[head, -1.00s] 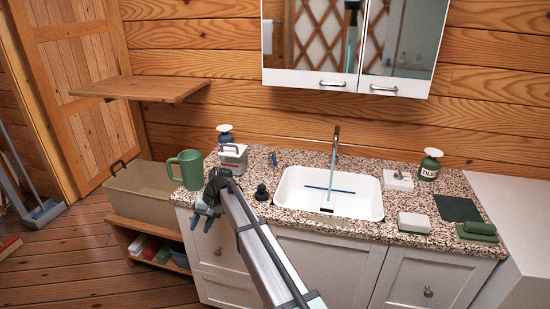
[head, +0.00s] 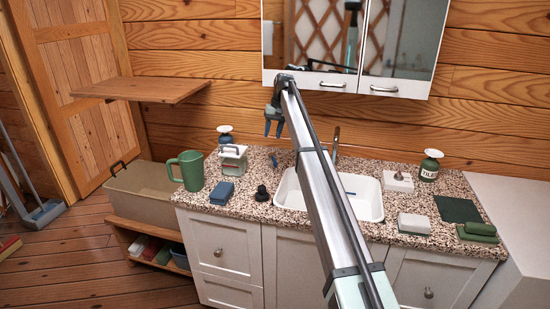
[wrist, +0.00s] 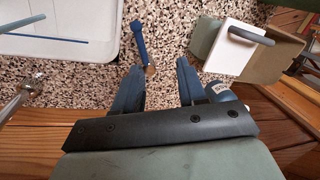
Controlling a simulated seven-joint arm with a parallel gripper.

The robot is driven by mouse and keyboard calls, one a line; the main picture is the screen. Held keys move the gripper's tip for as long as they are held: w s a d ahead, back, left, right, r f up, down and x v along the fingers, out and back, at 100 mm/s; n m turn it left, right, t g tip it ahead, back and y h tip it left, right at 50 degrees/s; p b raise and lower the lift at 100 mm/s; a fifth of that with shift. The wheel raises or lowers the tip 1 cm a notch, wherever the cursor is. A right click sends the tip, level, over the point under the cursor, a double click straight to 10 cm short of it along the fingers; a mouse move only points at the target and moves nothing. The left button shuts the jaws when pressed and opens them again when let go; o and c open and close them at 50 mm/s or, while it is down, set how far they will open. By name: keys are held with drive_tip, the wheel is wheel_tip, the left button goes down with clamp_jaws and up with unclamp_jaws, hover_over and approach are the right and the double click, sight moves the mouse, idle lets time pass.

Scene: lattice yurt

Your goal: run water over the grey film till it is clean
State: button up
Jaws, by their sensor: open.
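My gripper (head: 273,132) is open and empty, pointing down above the back of the counter, left of the faucet. In the wrist view its blue fingers (wrist: 158,85) are apart, with a blue lever (wrist: 139,42) on a copper-coloured base just beyond their tips, not touched. The white sink (head: 369,199) is partly hidden by my arm; its corner also shows in the wrist view (wrist: 85,15), with blue streaks across it. I cannot tell whether one is running water. The chrome faucet (head: 336,140) is partly behind my arm. I cannot make out the grey film.
Left on the counter are a green mug (head: 190,170), a white caddy (head: 233,158), a blue sponge (head: 222,193) and a dark knob (head: 262,193). Right are a soap bottle (head: 429,167), a white block (head: 414,223) and green cloths (head: 478,231). A mirrored cabinet (head: 400,92) hangs above.

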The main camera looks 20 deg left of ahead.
sight(274, 159)
drive_tip(key=f, duration=0.4)
drive_tip(key=w+f, duration=0.1)
drive_tip(key=f, duration=0.7)
drive_tip(key=shift+w+d+f, duration=0.25)
drive_tip(key=shift+f, duration=0.05)
clamp_jaws()
idle(0.6)
